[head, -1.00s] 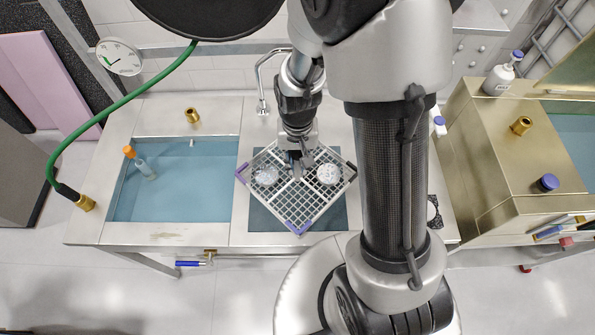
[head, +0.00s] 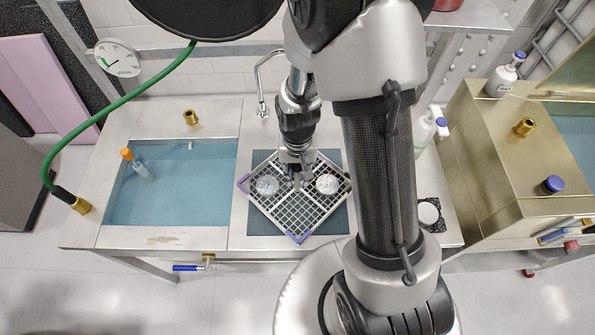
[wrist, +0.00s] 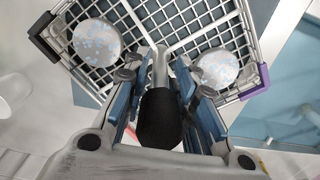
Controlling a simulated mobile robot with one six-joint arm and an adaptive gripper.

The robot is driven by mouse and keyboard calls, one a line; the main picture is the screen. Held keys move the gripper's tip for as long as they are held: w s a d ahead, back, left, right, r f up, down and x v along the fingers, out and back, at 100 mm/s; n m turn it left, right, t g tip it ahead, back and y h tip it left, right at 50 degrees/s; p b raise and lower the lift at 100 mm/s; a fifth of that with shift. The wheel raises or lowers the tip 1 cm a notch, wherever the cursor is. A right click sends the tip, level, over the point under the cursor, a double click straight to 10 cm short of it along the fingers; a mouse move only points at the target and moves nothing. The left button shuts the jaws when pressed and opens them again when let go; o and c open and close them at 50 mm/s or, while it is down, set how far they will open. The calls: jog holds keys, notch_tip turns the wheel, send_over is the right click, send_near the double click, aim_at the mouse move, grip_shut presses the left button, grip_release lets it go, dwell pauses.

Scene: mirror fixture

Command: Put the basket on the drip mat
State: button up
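The basket (head: 296,221) is a pale wire grid with purple corner pieces, turned like a diamond. It carries two round speckled discs, left (head: 267,186) and right (head: 327,184). It is over the dark teal drip mat (head: 337,218) on the steel bench, with its left and front corners reaching past the mat's edges. My gripper (head: 296,179) is at the basket's middle. In the wrist view, its blue-padded fingers (wrist: 160,85) are on both sides of the basket's metal handle with a black grip (wrist: 160,118). Whether the basket touches the mat is hard to tell.
A blue-water tank (head: 178,195) with an orange-capped item (head: 135,160) lies left of the mat. A faucet (head: 262,90) stands behind. White bottles (head: 427,128) and a small round disc (head: 430,212) are to the right, beside a brass-coloured cabinet (head: 480,150).

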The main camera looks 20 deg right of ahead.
jog(key=shift+o, duration=1.4)
notch_tip(320, 180, up, 12)
jog(key=p, duration=0.3)
jog(key=shift+p, duration=0.35)
jog(key=s+r+n+t, duration=0.1)
jog(key=s+r+t, duration=0.1)
jog(key=s+r, duration=0.5)
jog(key=s+r+n+t, duration=0.2)
jog(key=s+r, duration=0.6)
jog(key=r, duration=0.5)
jog(key=shift+r+n+t, duration=0.15)
jog(key=shift+n+t, duration=0.15)
